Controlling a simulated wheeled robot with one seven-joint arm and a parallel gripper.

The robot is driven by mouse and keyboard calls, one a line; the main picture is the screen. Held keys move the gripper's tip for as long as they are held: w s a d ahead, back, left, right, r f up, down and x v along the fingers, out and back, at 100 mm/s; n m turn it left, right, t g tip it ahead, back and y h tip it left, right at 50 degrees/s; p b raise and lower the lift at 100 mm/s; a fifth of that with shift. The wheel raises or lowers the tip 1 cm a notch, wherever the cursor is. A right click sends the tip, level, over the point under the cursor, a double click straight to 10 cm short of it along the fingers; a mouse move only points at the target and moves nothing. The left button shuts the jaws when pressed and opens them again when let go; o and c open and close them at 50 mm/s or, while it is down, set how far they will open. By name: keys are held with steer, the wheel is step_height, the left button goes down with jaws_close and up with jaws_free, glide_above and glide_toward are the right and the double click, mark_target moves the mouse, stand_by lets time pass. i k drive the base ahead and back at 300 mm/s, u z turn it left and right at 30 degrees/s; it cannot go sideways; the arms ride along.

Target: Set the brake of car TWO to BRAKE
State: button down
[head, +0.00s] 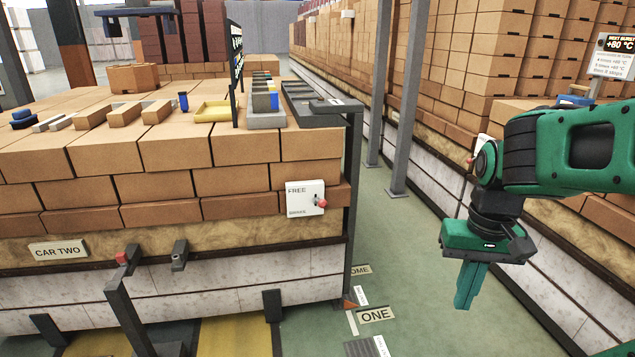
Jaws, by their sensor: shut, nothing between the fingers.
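Car two is a stack of tan bricks on a pale base at the left, with a "CAR TWO" sign (58,250) on its side. A white brake plate (305,198) is fixed to the car's near right corner. It reads "FREE" at the top and appears to read "BRAKE" at the bottom. A small lever with a red knob (321,203) sticks out at the plate's right side; its exact setting is hard to tell. My gripper (468,288) is shut and empty, pointing down over the green aisle, well to the right of the plate and apart from it.
A post with a red-tipped lever (122,257) stands before the car. A dark metal frame (350,180) edges the car's right corner. The green floor (400,255) between the car and the right brick wall is open, with a floor sign "ONE" (376,315).

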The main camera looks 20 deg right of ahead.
mark_target(323, 204)
steer(key=z, duration=0.15)
steer(key=i, duration=1.35)
steer(key=z, duration=0.15)
